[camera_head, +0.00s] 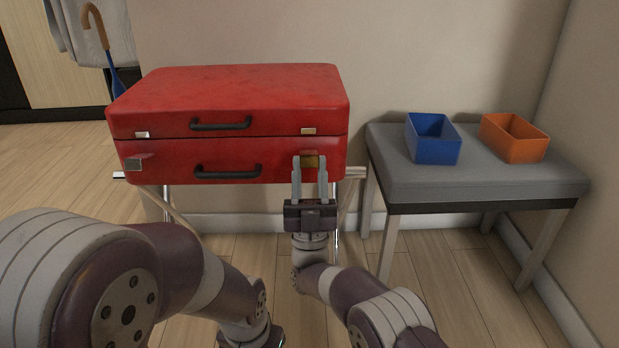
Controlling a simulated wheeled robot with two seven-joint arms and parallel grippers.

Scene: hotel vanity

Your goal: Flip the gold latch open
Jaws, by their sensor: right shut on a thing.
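A closed red suitcase (235,100) lies flat on a metal-legged stand. Its front has two black handles, one on the lid and one on the lower half. The gold latch (312,160) is on the right of the lower half, below a small light catch plate (308,131) on the lid. The fingers hide part of the latch.
A grey padded bench (480,182) stands to the right, holding a blue open box (433,150) and an orange open box (514,147). A blue umbrella with a tan hook handle (97,28) is behind at left. The wall is close behind the suitcase.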

